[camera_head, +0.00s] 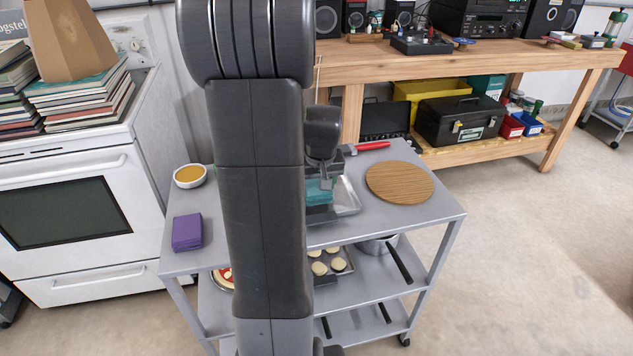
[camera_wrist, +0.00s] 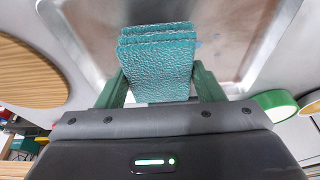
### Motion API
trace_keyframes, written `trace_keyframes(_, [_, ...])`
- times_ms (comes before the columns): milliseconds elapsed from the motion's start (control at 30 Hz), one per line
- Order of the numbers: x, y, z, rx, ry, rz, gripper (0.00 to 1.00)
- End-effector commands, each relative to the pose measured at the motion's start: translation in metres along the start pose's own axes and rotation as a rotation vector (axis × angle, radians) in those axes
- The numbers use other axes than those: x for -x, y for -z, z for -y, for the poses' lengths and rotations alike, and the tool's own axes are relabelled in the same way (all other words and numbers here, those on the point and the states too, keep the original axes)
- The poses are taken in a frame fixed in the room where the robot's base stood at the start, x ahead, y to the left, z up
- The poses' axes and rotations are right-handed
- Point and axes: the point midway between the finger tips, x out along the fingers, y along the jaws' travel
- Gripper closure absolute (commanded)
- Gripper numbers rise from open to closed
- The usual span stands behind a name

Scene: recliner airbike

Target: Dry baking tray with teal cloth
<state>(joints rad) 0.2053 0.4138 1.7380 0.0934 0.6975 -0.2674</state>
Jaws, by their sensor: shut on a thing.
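The teal cloth (camera_wrist: 157,65) is a folded, textured stack in the middle of the wrist view. My gripper (camera_wrist: 155,88) is shut on it, with a green finger on each side. The metal baking tray (camera_wrist: 225,35) lies under and beyond the cloth in the wrist view. In the head view the baking tray (camera_head: 346,199) sits on the cart's top, with the teal cloth (camera_head: 319,191) over its inside. My arm hides the tray's left part. Whether the cloth touches the tray surface is hard to tell. Faint reddish marks or reflections show on the tray.
The grey cart's top (camera_head: 425,208) also holds a round wooden board (camera_head: 399,181), a purple folded cloth (camera_head: 187,232), a bowl with orange contents (camera_head: 190,176) and a red-handled tool (camera_head: 372,146). The cart's front right corner is clear. A white stove (camera_head: 70,200) stands at left.

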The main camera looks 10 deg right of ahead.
Motion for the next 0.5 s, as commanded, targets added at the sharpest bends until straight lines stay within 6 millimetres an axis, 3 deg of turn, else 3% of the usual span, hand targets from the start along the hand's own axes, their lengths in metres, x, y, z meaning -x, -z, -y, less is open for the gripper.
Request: trace_keyframes(500, [-0.0034, -0.001, 0.0, 0.0, 0.0, 0.0, 0.57])
